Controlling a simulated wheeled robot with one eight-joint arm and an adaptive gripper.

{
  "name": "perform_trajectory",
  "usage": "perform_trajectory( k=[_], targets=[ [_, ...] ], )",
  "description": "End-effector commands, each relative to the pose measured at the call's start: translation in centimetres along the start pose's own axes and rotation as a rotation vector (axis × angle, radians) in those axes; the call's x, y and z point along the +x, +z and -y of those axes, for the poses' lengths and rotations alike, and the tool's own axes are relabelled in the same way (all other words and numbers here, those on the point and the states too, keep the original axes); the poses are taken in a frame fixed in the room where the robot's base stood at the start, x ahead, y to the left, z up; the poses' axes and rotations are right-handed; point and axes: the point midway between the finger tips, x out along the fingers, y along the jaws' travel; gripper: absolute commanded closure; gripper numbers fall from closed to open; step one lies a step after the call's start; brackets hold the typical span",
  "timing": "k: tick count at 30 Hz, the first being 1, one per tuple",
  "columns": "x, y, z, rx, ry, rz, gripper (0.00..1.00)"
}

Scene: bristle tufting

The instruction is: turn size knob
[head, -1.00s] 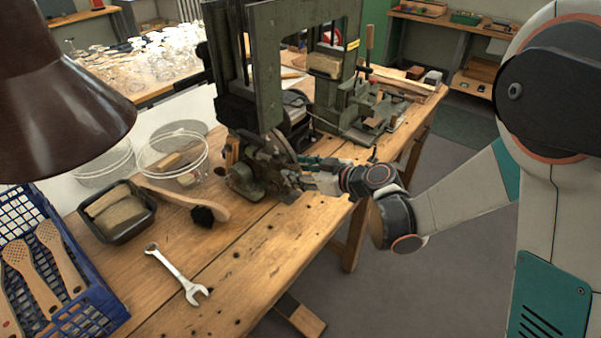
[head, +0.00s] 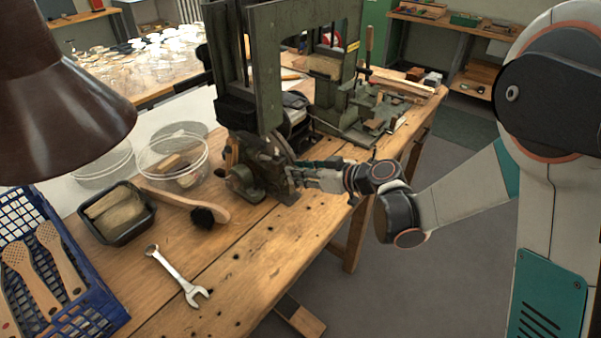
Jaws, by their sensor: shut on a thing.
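The green tufting machine (head: 258,60) stands on the wooden bench. A dark metal mechanism (head: 250,180) sits at its lower front. My gripper (head: 300,173) reaches in from the right and is shut at the right side of this mechanism. The size knob itself cannot be made out; my fingers and the mechanism's small parts overlap there, and the thing held is too small to tell apart.
On the bench (head: 255,250) lie a wrench (head: 178,275), a brush with dark bristles (head: 185,205), a black tray (head: 112,238) and clear round tubs (head: 172,155). A blue crate (head: 100,300) holds wooden brush bodies. A brown lamp shade (head: 60,110) hangs at upper left.

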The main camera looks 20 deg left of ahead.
Motion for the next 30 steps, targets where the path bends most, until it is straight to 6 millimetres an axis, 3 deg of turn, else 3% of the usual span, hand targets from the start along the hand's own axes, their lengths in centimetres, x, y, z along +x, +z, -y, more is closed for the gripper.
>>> perform_trajectory(
  k=[15,30],
  targets=[
    [0.04,0.12,-0.40,0.387,-0.160,0.001,1.00],
    [0.05,0.17,-0.50,0.553,-0.229,0.000,1.00]
  ],
)
